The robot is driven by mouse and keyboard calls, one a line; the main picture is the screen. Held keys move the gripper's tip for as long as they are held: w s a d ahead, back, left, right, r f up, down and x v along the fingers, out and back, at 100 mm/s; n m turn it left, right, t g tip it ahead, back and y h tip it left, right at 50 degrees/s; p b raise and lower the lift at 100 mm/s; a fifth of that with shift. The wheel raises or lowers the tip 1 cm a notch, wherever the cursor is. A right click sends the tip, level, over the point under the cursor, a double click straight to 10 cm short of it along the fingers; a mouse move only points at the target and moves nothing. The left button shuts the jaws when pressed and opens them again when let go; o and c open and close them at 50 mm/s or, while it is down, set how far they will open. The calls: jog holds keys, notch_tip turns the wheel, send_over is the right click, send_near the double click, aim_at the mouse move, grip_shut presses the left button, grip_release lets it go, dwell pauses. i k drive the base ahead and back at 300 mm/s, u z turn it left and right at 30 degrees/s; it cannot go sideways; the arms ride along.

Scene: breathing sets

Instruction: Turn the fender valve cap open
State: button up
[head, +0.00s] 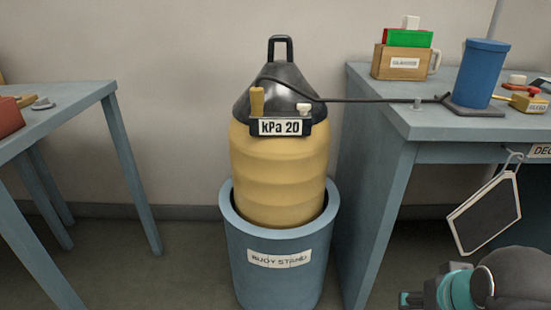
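The fender (278,170) is a yellow ribbed buoy with a black cone top and a loop handle. It stands upright in a blue round stand (245,285) labelled as a buoy stand. A plate (280,128) on its front reads "kPa 20". A small cream knob (304,109), which looks like a valve cap, sits above the plate's right end. An upright mustard-yellow piece (257,102) stands above its left end. I cannot tell whether the knob is turned open. Part of my arm shows at the bottom right, apart from the fender; my gripper's fingers are not visible.
A black hose (370,100) runs from the fender's top to the right bench (390,125), which carries a blue cylinder (480,73) and a wooden box (402,63). A dark framed panel (485,212) hangs there.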

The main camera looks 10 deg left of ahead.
aim_at(304, 108)
jog(key=z, duration=0.95)
jog(key=i, duration=0.4)
jog(key=u, duration=1.45)
